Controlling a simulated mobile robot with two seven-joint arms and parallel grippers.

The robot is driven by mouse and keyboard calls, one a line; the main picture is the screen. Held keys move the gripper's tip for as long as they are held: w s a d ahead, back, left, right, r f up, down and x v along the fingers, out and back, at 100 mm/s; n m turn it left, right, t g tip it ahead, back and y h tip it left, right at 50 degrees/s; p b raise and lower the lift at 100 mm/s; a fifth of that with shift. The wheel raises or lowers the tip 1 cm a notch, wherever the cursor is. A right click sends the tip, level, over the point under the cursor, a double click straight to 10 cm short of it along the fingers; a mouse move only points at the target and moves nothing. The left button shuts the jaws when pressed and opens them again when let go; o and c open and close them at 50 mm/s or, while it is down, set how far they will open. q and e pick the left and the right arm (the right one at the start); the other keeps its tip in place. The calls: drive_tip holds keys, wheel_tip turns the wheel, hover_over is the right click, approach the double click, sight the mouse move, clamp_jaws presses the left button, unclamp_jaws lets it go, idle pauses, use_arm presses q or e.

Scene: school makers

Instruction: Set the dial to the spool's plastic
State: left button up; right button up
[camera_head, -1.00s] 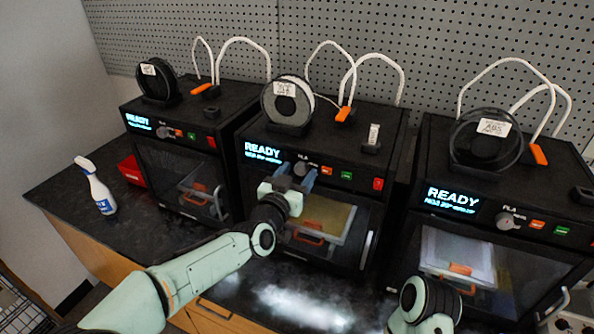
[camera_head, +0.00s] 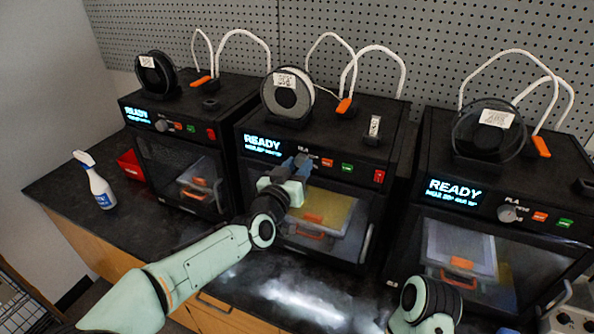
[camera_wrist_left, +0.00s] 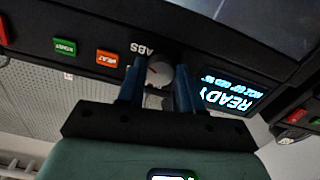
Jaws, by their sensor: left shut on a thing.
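The middle printer (camera_head: 330,140) carries a grey-white spool (camera_head: 287,98) with a white label (camera_head: 284,80) too small to read surely. Its front panel has a lit READY screen (camera_head: 262,145). My left gripper (camera_head: 298,160) is at this panel, just right of the screen, and hides the dial in the head view. In the left wrist view, the picture is upside down and the round grey dial (camera_wrist_left: 159,73) lies between the blue fingers of my left gripper (camera_wrist_left: 157,82), which are shut on it. A red mark shows on the dial, and ABS is printed beside it. My right gripper is out of view.
Similar printers stand at left (camera_head: 170,140) and right (camera_head: 500,190), each with its own spool and dial (camera_head: 507,214). Orange and green buttons (camera_head: 347,167) and a red switch (camera_head: 379,177) sit right of my gripper. A spray bottle (camera_head: 95,182) and red bin (camera_head: 131,164) stand left.

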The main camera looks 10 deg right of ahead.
use_arm(q)
drive_tip(key=shift+f+n+b, duration=0.15)
drive_tip(key=shift+n+b, duration=0.4)
drive_tip(key=shift+n, duration=0.35)
drive_tip(key=n+b, duration=0.1)
drive_tip(key=n, duration=0.1)
drive_tip(key=shift+n, duration=0.4)
drive_tip(key=n+b, duration=0.2)
drive_tip(key=n, duration=0.3)
drive_tip(key=n+b, duration=0.1)
drive_tip(key=n, duration=0.2)
drive_tip(key=n+b, duration=0.1)
drive_tip(key=n, duration=0.2)
drive_tip(key=shift+d+r+n, duration=0.1)
drive_tip(key=shift+r+n, duration=0.1)
drive_tip(key=shift+n, duration=0.2)
drive_tip(key=n, duration=0.5)
drive_tip(key=shift+r+n+b, duration=0.1)
drive_tip(key=shift+n+b, duration=0.25)
drive_tip(key=shift+n, duration=0.05)
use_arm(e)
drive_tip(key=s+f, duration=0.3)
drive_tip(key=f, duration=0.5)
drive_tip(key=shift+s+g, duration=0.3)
use_arm(q)
drive_tip(key=o, duration=1)
